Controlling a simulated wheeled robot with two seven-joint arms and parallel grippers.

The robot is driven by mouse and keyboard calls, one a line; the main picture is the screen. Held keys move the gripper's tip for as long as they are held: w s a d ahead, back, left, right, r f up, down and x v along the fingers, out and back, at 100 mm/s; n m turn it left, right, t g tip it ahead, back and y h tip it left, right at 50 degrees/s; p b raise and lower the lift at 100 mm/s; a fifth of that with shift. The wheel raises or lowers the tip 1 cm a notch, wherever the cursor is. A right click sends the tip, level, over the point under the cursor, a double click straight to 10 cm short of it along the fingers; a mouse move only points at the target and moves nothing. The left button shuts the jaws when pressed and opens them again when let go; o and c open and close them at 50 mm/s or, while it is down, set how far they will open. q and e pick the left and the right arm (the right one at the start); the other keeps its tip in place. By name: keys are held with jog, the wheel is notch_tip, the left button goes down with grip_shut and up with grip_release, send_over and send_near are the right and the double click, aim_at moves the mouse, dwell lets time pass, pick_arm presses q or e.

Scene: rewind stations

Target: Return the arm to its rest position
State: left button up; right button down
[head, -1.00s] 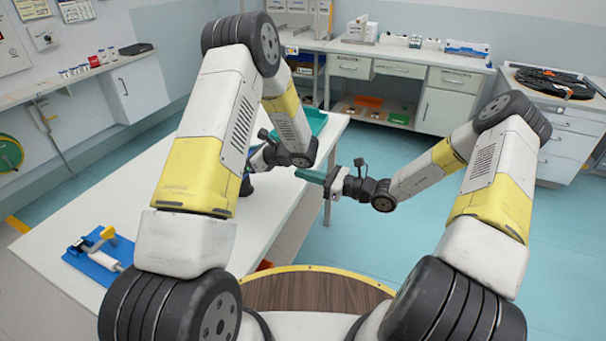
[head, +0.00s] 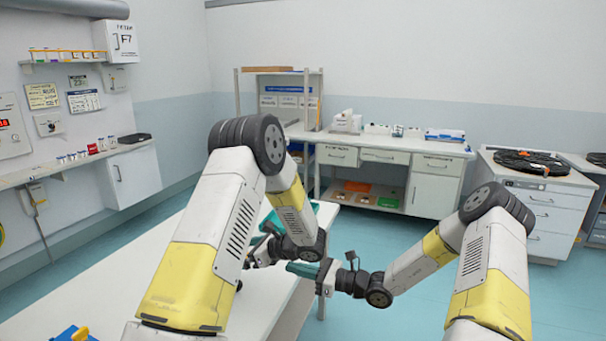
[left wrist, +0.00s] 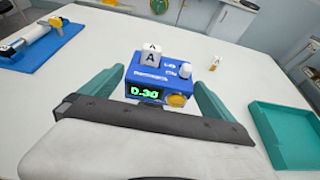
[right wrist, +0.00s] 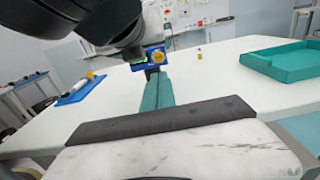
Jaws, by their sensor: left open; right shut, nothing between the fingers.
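My left arm comes in from the left of the head view and reaches over the white table (head: 85,305). In the left wrist view my left gripper (left wrist: 159,77) is open. Its teal fingers stand apart, with a blue device (left wrist: 160,80) seen between them, its display lit green. Nothing is visibly held. My right gripper (head: 300,270) is at the table's right edge in the head view. Its teal fingers are shut together and empty, as the right wrist view (right wrist: 157,92) also shows. My left arm hides part of the table.
A teal tray (left wrist: 284,140) lies on the table, right of the left gripper. A blue board with a white roller (left wrist: 40,42) lies at the left. A small tan item (left wrist: 214,64) stands beyond the device. Cabinets (head: 395,160) line the back wall. The floor between is clear.

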pick_arm(q)
jog(key=v, duration=0.6)
jog(key=s+a+r+n+g+h, duration=0.2)
jog(key=s+a+r+n+h, duration=0.1)
jog(key=s+r+n, duration=0.3)
jog(key=s+a+r+n+g+h, duration=0.2)
jog(key=s+a+r+n+h, duration=0.15)
jog(key=s+r, duration=0.35)
pick_arm(e)
jog(key=s+d+r+n+g+h, duration=0.2)
jog(key=s+r+n+g+h, duration=0.45)
jog(key=s+r+n, duration=0.7)
pick_arm(q)
jog(key=s+d+r+n+t+h, duration=0.2)
jog(key=s+d+r+n+h, duration=0.1)
jog(key=s+n, duration=0.3)
jog(key=s+d+r+n+t+h, duration=0.3)
jog(key=s+r+n+h, duration=0.2)
jog(key=s, duration=0.4)
jog(key=shift+r+n, duration=0.55)
jog(key=shift+r, duration=0.1)
pick_arm(e)
jog(key=s+d+r+n+t+h, duration=0.6)
jog(key=s+d+r+n+h, duration=0.2)
jog(key=s+d+r, duration=0.6)
jog(key=shift+d+n, duration=0.2)
jog(key=shift+n, duration=0.45)
